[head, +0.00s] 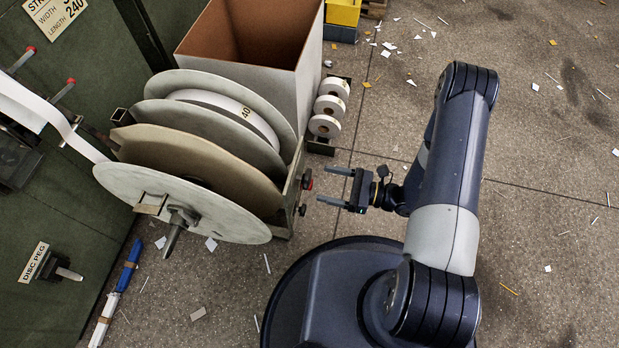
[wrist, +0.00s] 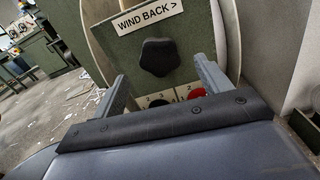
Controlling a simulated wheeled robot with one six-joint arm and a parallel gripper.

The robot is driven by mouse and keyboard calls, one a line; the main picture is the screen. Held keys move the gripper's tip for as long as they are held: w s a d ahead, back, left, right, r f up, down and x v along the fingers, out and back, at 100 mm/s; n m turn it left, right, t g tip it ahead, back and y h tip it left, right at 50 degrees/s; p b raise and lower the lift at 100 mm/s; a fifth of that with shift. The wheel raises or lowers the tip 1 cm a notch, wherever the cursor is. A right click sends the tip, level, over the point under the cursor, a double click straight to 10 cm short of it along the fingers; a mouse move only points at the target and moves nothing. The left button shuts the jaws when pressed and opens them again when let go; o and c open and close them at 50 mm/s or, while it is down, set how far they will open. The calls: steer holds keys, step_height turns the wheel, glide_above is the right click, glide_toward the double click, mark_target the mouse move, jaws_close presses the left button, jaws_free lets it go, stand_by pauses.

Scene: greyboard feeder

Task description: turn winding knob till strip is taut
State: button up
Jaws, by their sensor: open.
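The black winding knob (wrist: 160,57) sits below a "WIND BACK >" label (wrist: 150,16) on a green panel in the wrist view. My gripper (head: 333,185) is open and empty, its two fingers pointing left at the reel stand's side, with a gap before the small knobs (head: 307,179) there. In the wrist view my gripper (wrist: 161,70) has one finger on either side of the knob's line. The white strip (head: 66,127) comes from the left and bends down to the reel of large discs (head: 190,203). I cannot tell how tight it is.
A red knob (wrist: 197,94) and a numbered plate show below the black knob. A tall open bin (head: 308,95) stands behind the reel. Small white rolls (head: 324,126) stand beside it. The floor to the right is open, with scattered scraps.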

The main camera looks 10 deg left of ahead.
mark_target(310, 180)
steer(key=shift+w+a+b, duration=0.2)
steer(key=shift+a+b, duration=0.25)
steer(key=shift+a, duration=2.6)
steer(key=shift+c, duration=0.4)
steer(key=c, duration=0.9)
